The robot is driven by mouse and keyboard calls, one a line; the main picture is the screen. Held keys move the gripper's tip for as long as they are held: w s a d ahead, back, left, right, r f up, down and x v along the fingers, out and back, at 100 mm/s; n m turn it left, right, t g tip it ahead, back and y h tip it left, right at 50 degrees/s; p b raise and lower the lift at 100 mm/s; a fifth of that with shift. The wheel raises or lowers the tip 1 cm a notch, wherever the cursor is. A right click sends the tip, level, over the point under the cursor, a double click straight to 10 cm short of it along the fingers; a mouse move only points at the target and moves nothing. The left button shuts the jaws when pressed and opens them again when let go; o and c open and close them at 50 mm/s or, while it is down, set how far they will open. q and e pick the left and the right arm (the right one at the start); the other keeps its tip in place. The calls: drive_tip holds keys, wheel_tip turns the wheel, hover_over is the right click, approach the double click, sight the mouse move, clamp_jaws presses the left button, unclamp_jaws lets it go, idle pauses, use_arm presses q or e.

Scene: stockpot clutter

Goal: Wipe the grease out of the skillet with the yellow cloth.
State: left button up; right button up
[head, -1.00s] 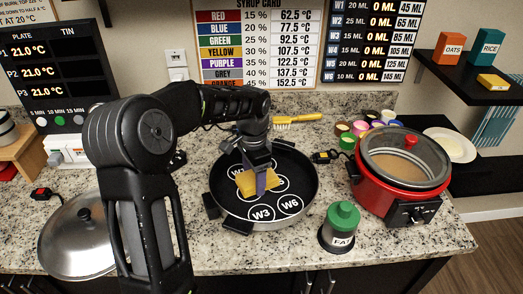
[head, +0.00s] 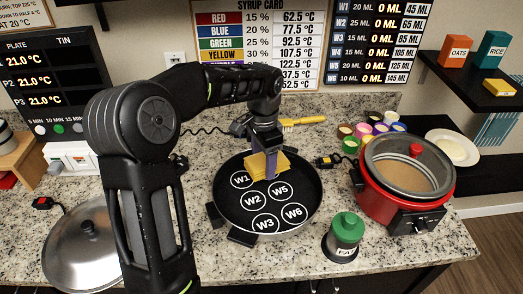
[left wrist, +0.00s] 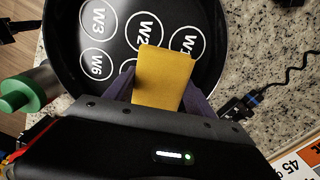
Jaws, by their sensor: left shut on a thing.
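The black skillet (head: 232,205) stands on the counter, with white labelled circles on its floor; W1, W2, W3, W5 and W6 are readable. My left gripper (head: 264,158) is shut on the yellow cloth (head: 277,166), at the back of the pan. In the left wrist view the cloth (left wrist: 160,78) sits between the purple fingers (left wrist: 158,95) and covers part of the pan (left wrist: 65,70). I cannot tell whether it touches the pan floor. I make out no clear grease. My right gripper is not in view.
A red slow cooker (head: 385,198) stands to the right of the skillet, and a green-lidded FAT jar (head: 344,236) at its front right. A steel lid (head: 82,250) lies at the left. A yellow brush (head: 303,121) and several small cups (head: 372,130) are behind.

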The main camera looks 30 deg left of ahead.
use_arm(q)
drive_tip(key=shift+r, duration=0.9)
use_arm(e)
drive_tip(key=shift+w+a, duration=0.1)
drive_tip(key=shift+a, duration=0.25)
